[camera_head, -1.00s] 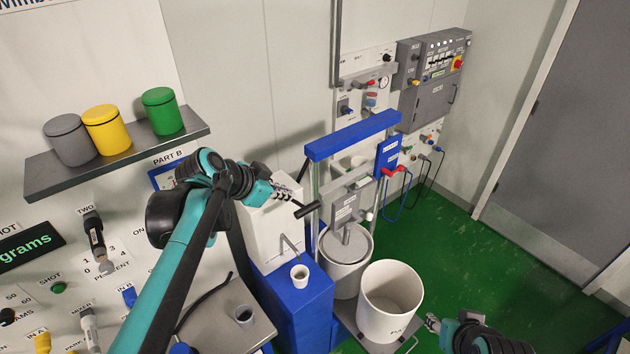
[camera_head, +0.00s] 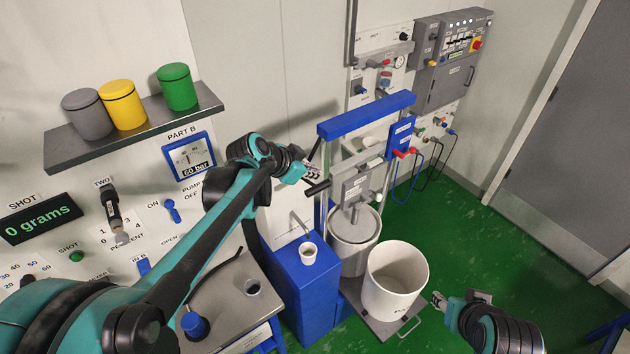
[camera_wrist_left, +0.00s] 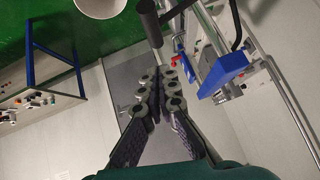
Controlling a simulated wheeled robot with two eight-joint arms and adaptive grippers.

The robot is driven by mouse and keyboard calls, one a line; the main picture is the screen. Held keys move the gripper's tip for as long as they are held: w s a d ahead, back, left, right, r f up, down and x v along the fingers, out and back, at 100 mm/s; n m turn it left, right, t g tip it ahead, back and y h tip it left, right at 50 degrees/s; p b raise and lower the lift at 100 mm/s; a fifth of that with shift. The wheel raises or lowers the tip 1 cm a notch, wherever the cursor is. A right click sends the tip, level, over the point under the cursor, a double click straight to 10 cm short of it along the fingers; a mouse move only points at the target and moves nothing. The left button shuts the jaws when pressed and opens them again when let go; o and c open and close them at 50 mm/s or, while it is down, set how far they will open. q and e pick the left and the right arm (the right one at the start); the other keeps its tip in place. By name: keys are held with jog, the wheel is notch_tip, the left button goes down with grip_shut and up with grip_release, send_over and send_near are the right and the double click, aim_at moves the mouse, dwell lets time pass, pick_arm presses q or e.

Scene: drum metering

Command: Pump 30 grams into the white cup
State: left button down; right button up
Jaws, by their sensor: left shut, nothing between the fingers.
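The white cup (camera_head: 309,253) stands upright on the blue stand (camera_head: 306,295), beneath a thin grey bent spout (camera_head: 298,222). The shot display (camera_head: 40,220) reads 0 grams. A dark handle (camera_head: 318,187) sticks out from the grey pump block (camera_head: 356,188) in the blue-topped frame. My left gripper (camera_head: 314,172) is shut and empty close to this handle; whether they touch is unclear. In the left wrist view its fingers (camera_wrist_left: 156,100) meet, with the handle (camera_wrist_left: 150,22) beyond them. My right gripper (camera_head: 438,300) is beside the large white bucket (camera_head: 397,278); its finger opening is too small to judge.
A panel at left has a pump switch (camera_head: 171,211), a green shot button (camera_head: 76,256) and a gauge (camera_head: 188,158) reading 60 bar. A shelf (camera_head: 130,133) holds grey, yellow and green pots. A grey drum (camera_head: 354,240) stands behind the bucket. Green floor is open at right.

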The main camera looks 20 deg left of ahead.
aim_at(322, 184)
pick_arm(q)
jog(key=f, duration=0.1)
jog(key=w+f, duration=0.1)
jog(key=f, duration=0.2)
jog(key=shift+w+d, duration=0.1)
jog(key=shift+w, duration=0.2)
jog(key=shift+f, duration=0.55)
notch_tip(322, 184, down, 20)
jog(key=s+m+t+y+b, duration=0.1)
jog(key=m+t+y+b, duration=0.2)
jog(key=b, duration=1.7)
jog(key=shift+d+r+t+y, duration=0.15)
jog(key=shift+d+t+y, duration=0.25)
jog(key=shift+t, duration=0.1)
jog(key=shift+s, duration=0.1)
jog(key=shift+r, duration=0.1)
